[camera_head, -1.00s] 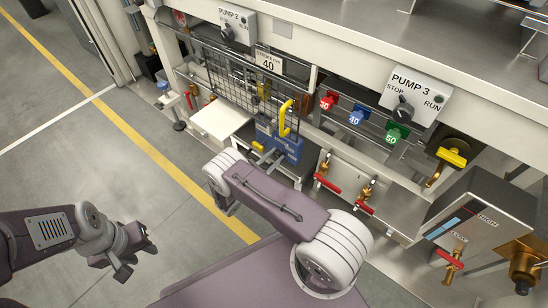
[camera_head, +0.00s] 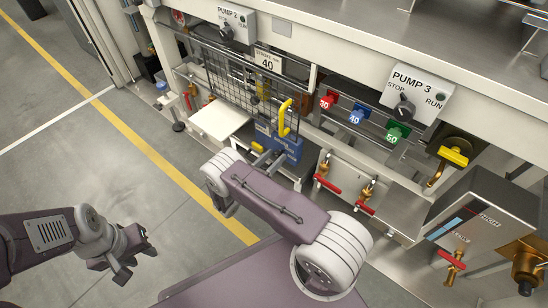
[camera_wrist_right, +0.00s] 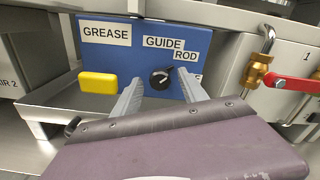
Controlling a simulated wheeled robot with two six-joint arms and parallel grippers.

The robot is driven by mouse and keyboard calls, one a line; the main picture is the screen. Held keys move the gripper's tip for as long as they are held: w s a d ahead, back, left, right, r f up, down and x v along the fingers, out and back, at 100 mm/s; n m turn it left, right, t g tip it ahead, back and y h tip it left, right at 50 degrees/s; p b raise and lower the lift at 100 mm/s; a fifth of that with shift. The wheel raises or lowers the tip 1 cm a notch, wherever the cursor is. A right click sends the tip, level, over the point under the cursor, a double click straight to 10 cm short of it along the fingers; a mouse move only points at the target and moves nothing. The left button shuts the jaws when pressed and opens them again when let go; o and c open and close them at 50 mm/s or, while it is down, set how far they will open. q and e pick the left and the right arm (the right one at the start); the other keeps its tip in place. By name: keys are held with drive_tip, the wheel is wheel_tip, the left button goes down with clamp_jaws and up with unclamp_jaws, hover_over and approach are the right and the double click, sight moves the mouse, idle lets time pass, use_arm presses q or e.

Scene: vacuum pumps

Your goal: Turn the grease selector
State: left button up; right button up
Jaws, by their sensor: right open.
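A blue box (camera_wrist_right: 118,57) carries the labels GREASE and GUIDE ROD and a black round selector knob (camera_wrist_right: 160,78) with a pale pointer mark. Another label right of the knob is mostly covered by a finger. My right gripper (camera_wrist_right: 160,95) is open, its two grey fingers pointing at the box on either side of the knob; I cannot tell whether they touch it. In the head view the blue box (camera_head: 289,148) stands beyond my right arm, and the knob is hidden. My left gripper (camera_head: 136,262) is open and empty over the floor, far from the box.
A yellow button (camera_wrist_right: 98,82) sits left of the knob. A red-handled brass valve (camera_wrist_right: 286,81) stands close on the right. In the head view, a wire guard (camera_head: 230,80) and yellow handle (camera_head: 285,117) are near the box. The floor at left is clear.

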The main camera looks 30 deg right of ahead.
drive_tip(key=shift+v, duration=0.85)
drive_tip(key=shift+a, duration=0.1)
drive_tip(key=v, duration=0.6)
idle(0.4)
